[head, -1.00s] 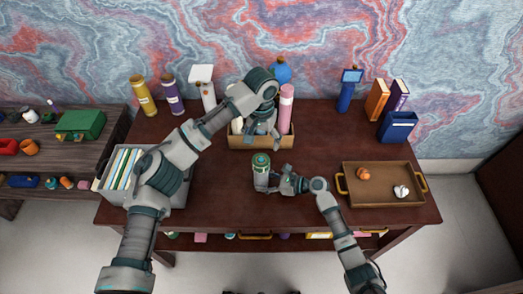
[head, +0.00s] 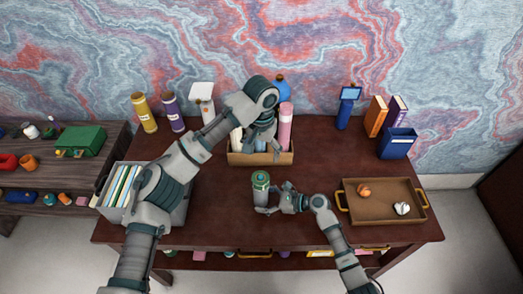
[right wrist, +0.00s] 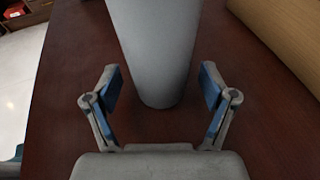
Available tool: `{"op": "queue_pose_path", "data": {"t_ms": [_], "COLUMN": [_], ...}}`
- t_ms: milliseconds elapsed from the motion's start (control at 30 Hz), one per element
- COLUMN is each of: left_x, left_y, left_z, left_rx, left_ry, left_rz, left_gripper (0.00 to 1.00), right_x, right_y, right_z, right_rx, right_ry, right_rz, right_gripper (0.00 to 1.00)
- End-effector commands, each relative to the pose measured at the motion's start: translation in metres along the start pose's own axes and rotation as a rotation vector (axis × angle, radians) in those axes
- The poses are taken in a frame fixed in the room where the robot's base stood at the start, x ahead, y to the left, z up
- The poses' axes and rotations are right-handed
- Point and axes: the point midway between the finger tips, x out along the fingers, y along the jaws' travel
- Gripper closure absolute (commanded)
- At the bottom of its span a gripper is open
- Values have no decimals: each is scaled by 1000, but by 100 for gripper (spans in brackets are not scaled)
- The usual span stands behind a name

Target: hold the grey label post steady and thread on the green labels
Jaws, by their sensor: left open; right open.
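The grey label post (head: 260,192) stands upright on the desk, in front of the wooden box, with a green band around its top. Its smooth grey side (right wrist: 155,45) fills the upper middle of the right wrist view; its top is out of that frame. My right gripper (head: 268,207) is low at the post's base, its fingers open on either side of the post, with visible gaps in the right wrist view. My left gripper (head: 261,143) is open over the wooden box, partly hidden by its own arm. I cannot make out separate loose green labels.
The wooden box (head: 258,159) holds a pink bottle (head: 285,125) and other containers. A brown tray (head: 375,211) with two small objects lies right. A grey file bin (head: 181,207) stands left. The desk (head: 218,225) is clear around the post.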

Motion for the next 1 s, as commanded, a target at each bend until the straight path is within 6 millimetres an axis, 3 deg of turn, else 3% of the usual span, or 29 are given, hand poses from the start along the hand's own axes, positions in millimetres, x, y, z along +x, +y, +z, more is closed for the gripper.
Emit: {"op": "queue_pose_path", "data": {"t_ms": [167,400,600,1000], "left_x": [0,0,0,0], "left_y": [0,0,0,-1], "left_z": [0,0,0,0], "left_rx": [0,0,0,0], "left_ry": [0,0,0,0], "left_rz": [0,0,0,1], "left_gripper": [14,14,14,14], "right_x": [-22,-76,-108,-118], "right_y": [-1,-2,-2,-1], "right_z": [-1,-2,-3,-2], "right_rx": [0,1,2,2], "right_ry": [0,2,2,1], "right_rz": [-3,-3,-1,0], "right_gripper": [17,17,17,17]}}
